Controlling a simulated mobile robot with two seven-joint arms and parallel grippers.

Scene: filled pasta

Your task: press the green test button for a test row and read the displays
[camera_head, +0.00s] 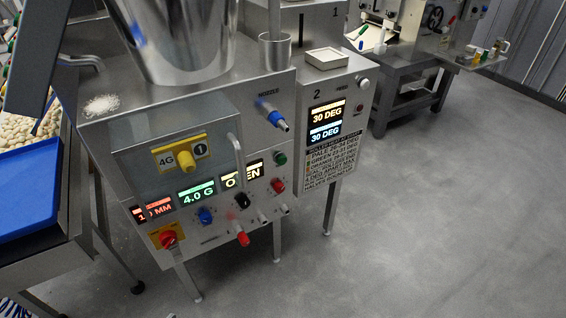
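A steel filling machine stands at centre left. Its front panel (215,228) carries a green button (280,158) at the right, with a red button (277,186) just below it. Their labels are too small to read. The left display (153,209) is red and seems to read 1.0 MM, its digits partly unclear. The green display (197,192) reads 4.0 G. The pale display (242,175) seems to read OPEN, partly hidden behind a metal handle. On side panel 2, an orange display (327,115) and a blue display (325,133) both read 30 DEG. Neither gripper is in view.
A steel hopper (178,45) rises above the machine. A blue tray (30,190) and pale pasta pieces (15,130) are at the left. A red knob on a yellow plate (168,238) sits low on the panel. Another machine (405,85) stands behind. The floor at right is clear.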

